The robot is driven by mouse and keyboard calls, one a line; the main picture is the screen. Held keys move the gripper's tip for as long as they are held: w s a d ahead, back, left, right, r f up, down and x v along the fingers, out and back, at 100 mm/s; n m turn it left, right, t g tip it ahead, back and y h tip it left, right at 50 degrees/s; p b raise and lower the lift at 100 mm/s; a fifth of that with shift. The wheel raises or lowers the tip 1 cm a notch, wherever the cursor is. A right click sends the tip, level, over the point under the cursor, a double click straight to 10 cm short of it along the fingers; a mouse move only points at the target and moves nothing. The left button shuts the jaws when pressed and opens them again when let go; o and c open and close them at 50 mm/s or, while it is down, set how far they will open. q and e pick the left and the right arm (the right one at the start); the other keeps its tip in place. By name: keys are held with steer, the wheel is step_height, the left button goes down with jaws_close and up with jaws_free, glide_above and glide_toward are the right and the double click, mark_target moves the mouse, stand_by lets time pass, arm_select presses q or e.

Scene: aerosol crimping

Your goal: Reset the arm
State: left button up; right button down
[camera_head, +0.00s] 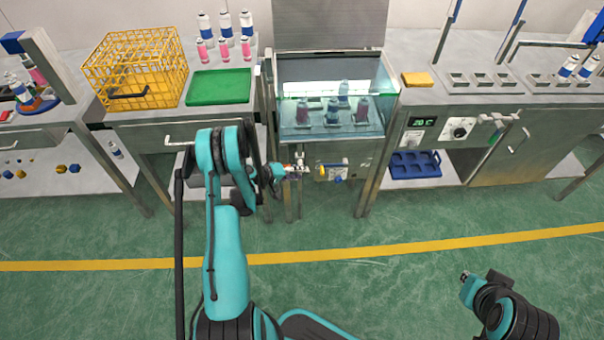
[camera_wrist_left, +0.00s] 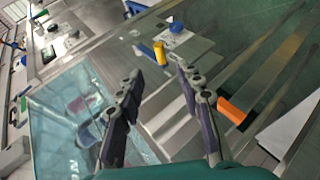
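My left arm reaches from the bottom of the head view to the front of the glass-walled water bath (camera_head: 382,105). My left gripper (camera_head: 298,168) is at the bath's front panel, below the glass, beside a yellow valve handle (camera_head: 322,171) and a blue knob (camera_head: 338,180). In the left wrist view its two dark fingers (camera_wrist_left: 158,75) are spread with nothing held between them. The yellow handle (camera_wrist_left: 160,53) and blue knob (camera_wrist_left: 176,27) lie beyond the fingertips. Part of my right arm shows at the bottom right of the head view; its fingers do not show.
A steel bench (camera_head: 445,102) stands to the right. The green floor in front is clear.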

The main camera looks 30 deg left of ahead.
stand_by(0.3)
arm_select(q)
steer(key=s+d+r+m+g+y, duration=0.1)
steer(key=s+d+r+m+g, duration=0.1)
steer(key=d+r, duration=0.75)
steer(key=s+d+r+m+g+y, duration=0.1)
steer(key=s+d+r+m+y, duration=0.2)
steer(key=r, duration=1.2)
steer(key=s+d+r+m, duration=0.1)
steer(key=s+d+r, duration=0.1)
steer(key=s, duration=0.5)
steer(key=s+d+r+m+y, duration=0.1)
steer(key=s+d+r, duration=0.1)
steer(key=s+d, duration=0.2)
steer(key=s+d+r+m, duration=0.2)
steer(key=s, duration=0.8)
steer(key=shift+s+d+r+y, duration=0.25)
steer(key=shift+s+d+y, duration=0.05)
steer(key=shift+d+y, duration=0.1)
stand_by(1.5)
